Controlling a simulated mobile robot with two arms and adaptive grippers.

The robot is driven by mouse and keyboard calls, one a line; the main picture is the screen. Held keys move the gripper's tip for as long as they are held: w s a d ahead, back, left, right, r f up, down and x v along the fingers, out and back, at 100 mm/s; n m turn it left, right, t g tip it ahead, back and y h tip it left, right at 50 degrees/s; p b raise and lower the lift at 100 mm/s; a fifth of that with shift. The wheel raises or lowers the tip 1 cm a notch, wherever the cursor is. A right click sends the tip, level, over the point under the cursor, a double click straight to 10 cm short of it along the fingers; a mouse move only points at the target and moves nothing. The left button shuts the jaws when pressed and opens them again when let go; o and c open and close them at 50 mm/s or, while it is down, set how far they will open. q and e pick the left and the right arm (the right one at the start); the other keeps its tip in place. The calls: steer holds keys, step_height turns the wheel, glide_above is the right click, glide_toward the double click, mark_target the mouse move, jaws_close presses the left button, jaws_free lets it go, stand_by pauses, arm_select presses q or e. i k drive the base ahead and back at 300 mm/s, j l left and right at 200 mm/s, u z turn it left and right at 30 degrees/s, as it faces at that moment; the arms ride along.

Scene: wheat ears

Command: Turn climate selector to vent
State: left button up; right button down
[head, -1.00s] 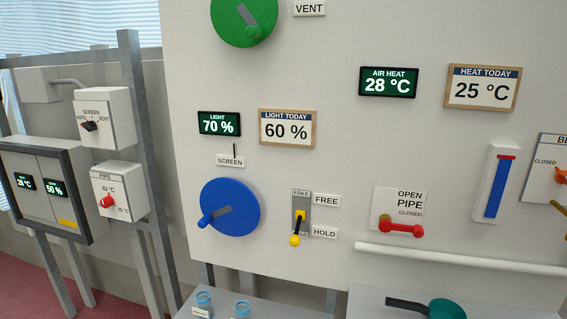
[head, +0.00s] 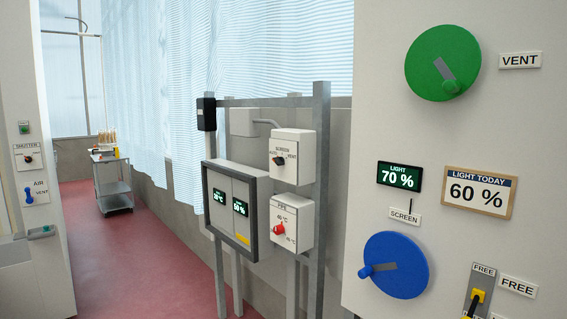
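A white selector box (head: 298,157) labelled SCREEN, with AUTO and VENT marks, stands on a grey metal frame in the middle of the head view. Its small black knob (head: 279,160) seems to point to the left, toward the AUTO side, but it is too small to be sure. A grey-framed cabinet (head: 265,223) with two small green displays is beside and below it. Neither of my grippers is in view.
A white box labelled PIPE with a red knob (head: 278,229) is below the selector. A white panel at the right carries a green wheel (head: 443,62) and a blue wheel (head: 396,265). Red floor (head: 150,255) is open at left, with a trolley (head: 112,182) far back.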

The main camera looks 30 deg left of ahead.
mark_target(279, 161)
steer(key=i+j, duration=0.1)
steer(key=j, duration=0.35)
steer(key=i+j, duration=0.1)
steer(key=j, duration=0.3)
steer(key=i+j, duration=0.1)
steer(key=j, duration=0.35)
steer(key=i+j, duration=0.1)
steer(key=j, duration=0.3)
